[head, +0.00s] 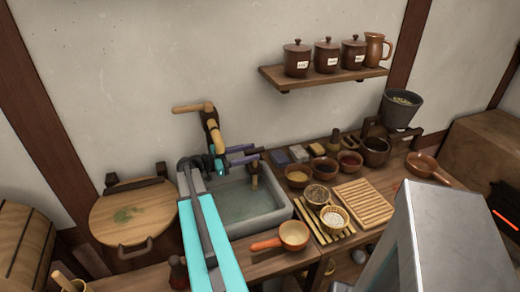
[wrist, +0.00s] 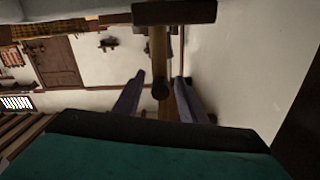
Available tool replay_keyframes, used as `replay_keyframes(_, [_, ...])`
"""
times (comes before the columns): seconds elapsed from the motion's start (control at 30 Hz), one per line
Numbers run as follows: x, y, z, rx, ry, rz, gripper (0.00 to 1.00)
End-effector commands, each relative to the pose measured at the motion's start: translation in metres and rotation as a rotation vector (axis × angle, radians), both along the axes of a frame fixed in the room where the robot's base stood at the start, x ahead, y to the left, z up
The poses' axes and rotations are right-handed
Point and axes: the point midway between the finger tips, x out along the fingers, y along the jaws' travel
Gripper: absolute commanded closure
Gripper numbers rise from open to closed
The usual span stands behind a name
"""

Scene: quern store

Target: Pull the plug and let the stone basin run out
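The grey stone basin (head: 283,207) is set in the wooden counter and holds greenish water (head: 240,204). A short brown upright piece (head: 254,175), perhaps the plug's handle, stands at the basin's back right; its lower end is hard to see. A wooden tap (head: 213,128) rises behind the basin. My gripper (head: 245,154) is over the basin's back part, its purple-grey fingers apart and pointing right, close to the upright's top. In the wrist view my gripper (wrist: 160,98) is open, with a brown rod (wrist: 158,55) showing between the fingers; I cannot tell whether they touch.
A round wooden lid (head: 133,212) lies left of the basin. Several bowls (head: 299,176), a ladle (head: 294,235) and a slatted rack (head: 362,203) crowd the counter to the right. A shelf (head: 325,78) with lidded jars hangs above. My arm crosses the basin's left side.

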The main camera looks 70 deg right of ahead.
Motion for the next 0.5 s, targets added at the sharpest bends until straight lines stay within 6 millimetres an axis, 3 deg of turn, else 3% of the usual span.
replay_keyframes(0.23, [-0.025,-0.020,0.002,0.000,-0.001,-0.003,0.62])
replay_keyframes(0.5, [-0.035,-0.029,0.000,-0.001,-0.001,-0.002,0.62])
